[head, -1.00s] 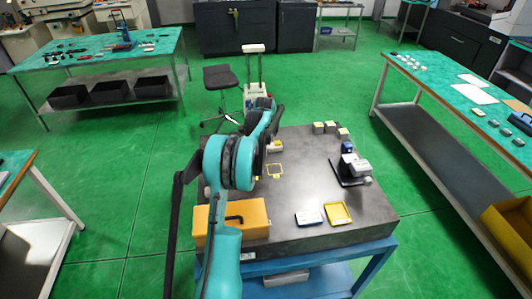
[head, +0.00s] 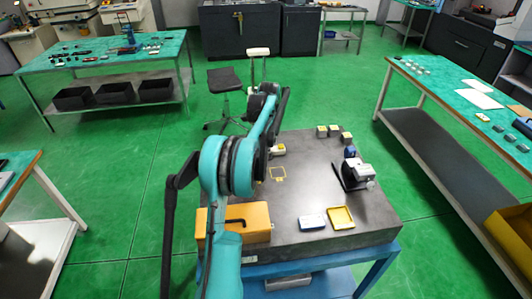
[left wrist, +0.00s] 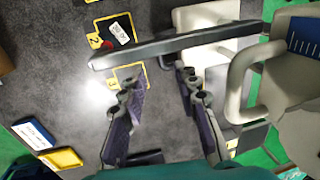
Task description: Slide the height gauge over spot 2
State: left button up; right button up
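The height gauge (head: 258,52) shows in the head view as a pale top beyond my left arm, which hides its lower part. In the left wrist view a long grey bar (left wrist: 170,48), seemingly part of the gauge, crosses in front of my left gripper (left wrist: 160,82). Its two fingers are apart with nothing visibly between them; contact with the bar cannot be told. My right gripper is not in view.
The dark plate (head: 310,185) also carries an orange case (head: 250,219), a yellow tray (head: 341,217), a white-and-blue item (head: 312,221), a dark-based instrument (head: 358,176) and small blocks (head: 334,132). The plate's middle is clear.

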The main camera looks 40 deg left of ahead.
pick_arm(q)
jog(key=shift+s+d+r, duration=0.15)
jog(key=shift+r, duration=0.95)
jog(key=shift+s+d+r, duration=0.1)
jog(key=shift+d+r, duration=0.05)
jog(key=shift+r, duration=0.95)
